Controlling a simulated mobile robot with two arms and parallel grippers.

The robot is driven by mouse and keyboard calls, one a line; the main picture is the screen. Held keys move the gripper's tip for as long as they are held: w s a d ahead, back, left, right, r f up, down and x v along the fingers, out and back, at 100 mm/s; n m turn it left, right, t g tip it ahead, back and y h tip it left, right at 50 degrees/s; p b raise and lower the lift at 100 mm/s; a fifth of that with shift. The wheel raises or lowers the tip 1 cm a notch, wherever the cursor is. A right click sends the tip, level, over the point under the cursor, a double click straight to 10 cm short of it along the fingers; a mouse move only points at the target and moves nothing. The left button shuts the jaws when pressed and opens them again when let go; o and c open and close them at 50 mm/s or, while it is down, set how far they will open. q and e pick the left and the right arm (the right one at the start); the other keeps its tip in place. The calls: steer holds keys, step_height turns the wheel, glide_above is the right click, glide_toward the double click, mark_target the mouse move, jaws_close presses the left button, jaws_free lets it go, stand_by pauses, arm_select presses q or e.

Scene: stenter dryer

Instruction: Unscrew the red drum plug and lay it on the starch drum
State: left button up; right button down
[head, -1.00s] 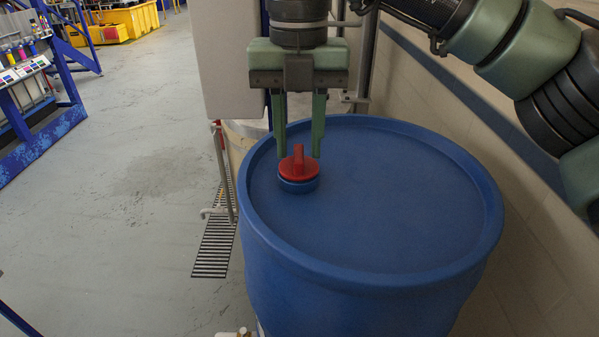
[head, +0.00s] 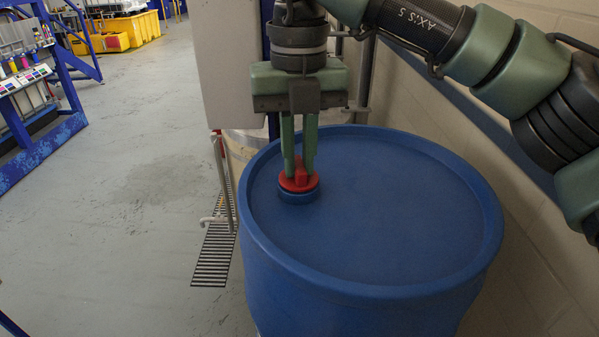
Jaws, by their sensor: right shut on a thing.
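The blue starch drum (head: 400,220) stands upright in the middle right of the head view. The red drum plug (head: 311,186) sits in the raised blue neck (head: 298,197) near the left side of the drum's lid. My right gripper (head: 300,174) points straight down from above, its two green fingers closed on the plug's upright red grip. The fingers hide part of the grip. The plug is still seated at the neck, and I cannot see any thread. My left gripper is not in view.
A pale wall (head: 540,225) runs close along the drum's right side. Behind the drum stand a light cabinet (head: 228,60) and a pale round vessel (head: 240,148). A floor grate (head: 212,255) lies left of the drum. The lid right of the plug is bare.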

steer(key=shift+r+n+p, duration=0.15)
steer(key=shift+n+p, duration=0.3)
steer(key=shift+n, duration=1.15)
steer(key=shift+n+p, duration=0.7)
steer(key=shift+n, duration=0.3)
steer(key=shift+n+p, duration=0.45)
steer(key=shift+n, duration=1.15)
